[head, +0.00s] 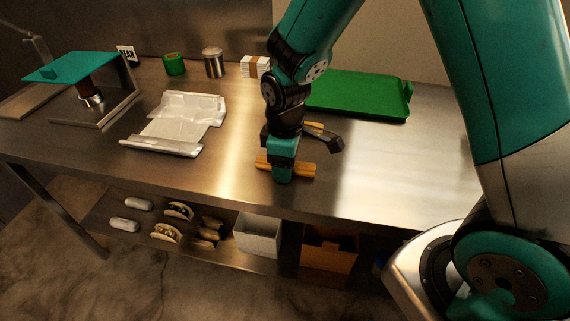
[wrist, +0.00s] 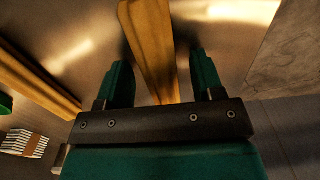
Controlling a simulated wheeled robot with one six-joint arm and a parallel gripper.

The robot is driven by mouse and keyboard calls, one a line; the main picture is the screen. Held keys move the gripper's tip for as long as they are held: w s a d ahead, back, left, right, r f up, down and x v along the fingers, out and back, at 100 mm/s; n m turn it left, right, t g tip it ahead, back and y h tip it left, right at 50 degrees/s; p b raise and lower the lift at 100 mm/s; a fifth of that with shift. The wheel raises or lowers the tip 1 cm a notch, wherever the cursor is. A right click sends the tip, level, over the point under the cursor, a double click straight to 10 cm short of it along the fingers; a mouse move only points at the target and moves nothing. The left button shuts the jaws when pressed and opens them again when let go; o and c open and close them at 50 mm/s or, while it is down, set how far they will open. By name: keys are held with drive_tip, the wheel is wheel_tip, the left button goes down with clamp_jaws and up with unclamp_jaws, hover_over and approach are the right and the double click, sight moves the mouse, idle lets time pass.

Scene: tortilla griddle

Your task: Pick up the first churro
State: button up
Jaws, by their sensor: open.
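A golden-brown churro (head: 304,171) lies on the steel table near its front edge, under my gripper (head: 283,174). In the wrist view this churro (wrist: 150,42) runs lengthwise between the two green fingers of my open gripper (wrist: 162,72), with gaps on both sides. The fingers straddle it and do not appear to touch it. A second churro (head: 315,127) lies farther back, partly hidden behind the arm in the head view. It also shows at the left in the wrist view (wrist: 38,78).
A green tray (head: 350,104) stands at the back right. Foil sheets (head: 183,121) lie to the left. A green tape roll (head: 174,64), a metal canister (head: 214,63) and a banded white stack (head: 255,67) stand at the back. The right front of the table (head: 400,165) is clear.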

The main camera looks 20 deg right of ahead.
drive_tip(key=c, duration=1)
drive_tip(key=shift+r, duration=0.15)
